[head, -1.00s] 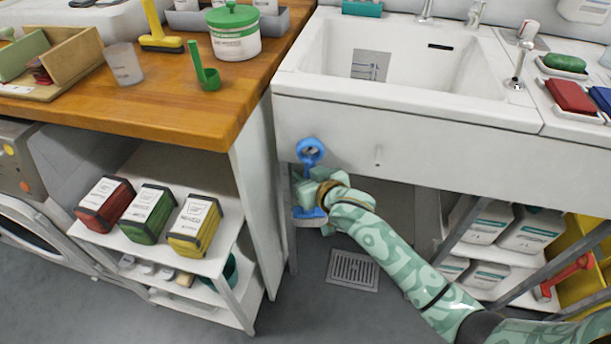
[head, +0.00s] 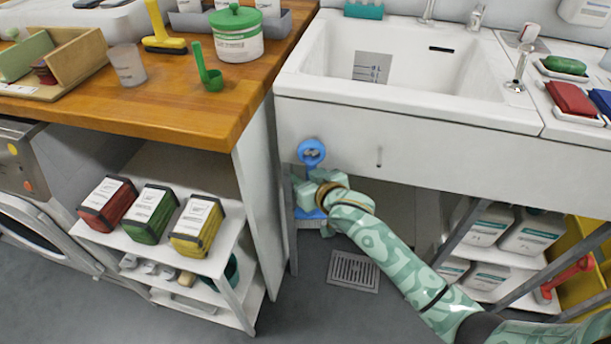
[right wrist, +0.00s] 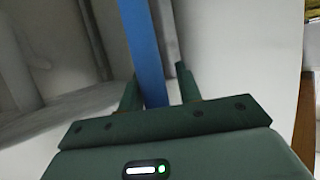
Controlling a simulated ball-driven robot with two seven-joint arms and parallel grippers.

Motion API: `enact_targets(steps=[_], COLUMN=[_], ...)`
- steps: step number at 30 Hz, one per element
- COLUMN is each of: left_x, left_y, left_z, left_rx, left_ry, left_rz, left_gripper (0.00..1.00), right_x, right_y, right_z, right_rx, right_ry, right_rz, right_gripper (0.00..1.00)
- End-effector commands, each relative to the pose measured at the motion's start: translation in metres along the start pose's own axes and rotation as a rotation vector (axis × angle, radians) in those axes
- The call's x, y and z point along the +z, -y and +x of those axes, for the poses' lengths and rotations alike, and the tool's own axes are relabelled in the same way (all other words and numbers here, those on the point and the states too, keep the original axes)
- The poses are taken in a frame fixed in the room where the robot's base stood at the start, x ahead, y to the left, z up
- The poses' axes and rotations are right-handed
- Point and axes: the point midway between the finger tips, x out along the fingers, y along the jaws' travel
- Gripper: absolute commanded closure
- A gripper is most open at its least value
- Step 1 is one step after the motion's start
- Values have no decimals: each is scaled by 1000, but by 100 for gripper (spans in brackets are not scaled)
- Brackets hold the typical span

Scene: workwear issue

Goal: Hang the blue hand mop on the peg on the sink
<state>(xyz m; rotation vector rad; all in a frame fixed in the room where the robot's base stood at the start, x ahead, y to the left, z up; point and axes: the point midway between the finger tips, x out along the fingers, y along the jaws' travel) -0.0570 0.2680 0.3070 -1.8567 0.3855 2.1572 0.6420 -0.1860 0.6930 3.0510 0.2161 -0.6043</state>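The blue hand mop (head: 311,153) is upright against the left end of the sink's (head: 420,137) front panel, ring up. A small pale thing shows inside the ring; I cannot clearly tell if it is a peg. The mop's lower blue part shows below my right gripper (head: 314,190). In the right wrist view, the blue handle (right wrist: 145,50) runs between the gripper's two fingers (right wrist: 158,85), with a gap on its right side, so the fingers stand open around it. A small peg (head: 379,157) on the panel is bare. My left gripper is out of view.
A wooden counter (head: 130,110) with a green-lidded tub (head: 236,38) stands left of the sink. Below it, a shelf holds red, green and yellow packs (head: 198,225). White jugs (head: 530,230) stand under the sink. A floor drain (head: 353,270) lies below the gripper.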

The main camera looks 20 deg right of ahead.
Motion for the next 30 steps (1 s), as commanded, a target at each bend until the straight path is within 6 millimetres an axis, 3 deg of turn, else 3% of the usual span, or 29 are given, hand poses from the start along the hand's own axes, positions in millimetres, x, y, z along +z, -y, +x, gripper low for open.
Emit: enact_targets(steps=[1, 7, 11, 17, 24, 30], left_x=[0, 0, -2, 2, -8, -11], left_y=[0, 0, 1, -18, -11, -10], left_z=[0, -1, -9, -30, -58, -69], left_rx=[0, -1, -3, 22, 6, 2], left_ry=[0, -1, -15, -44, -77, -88], left_rz=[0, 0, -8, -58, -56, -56], left_gripper=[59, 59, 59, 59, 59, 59], right_x=[-2, -2, -5, -12, -8, -4], right_y=[-9, -10, -9, -4, 0, 2], right_z=[1, -1, -14, -65, -128, -157], right_rx=[17, 19, 18, 11, 5, 2], right_ry=[-2, 0, -1, -8, -5, -3], right_rz=[-6, -8, -9, -7, -6, -5], right_gripper=[51, 51, 51, 51, 51, 51])
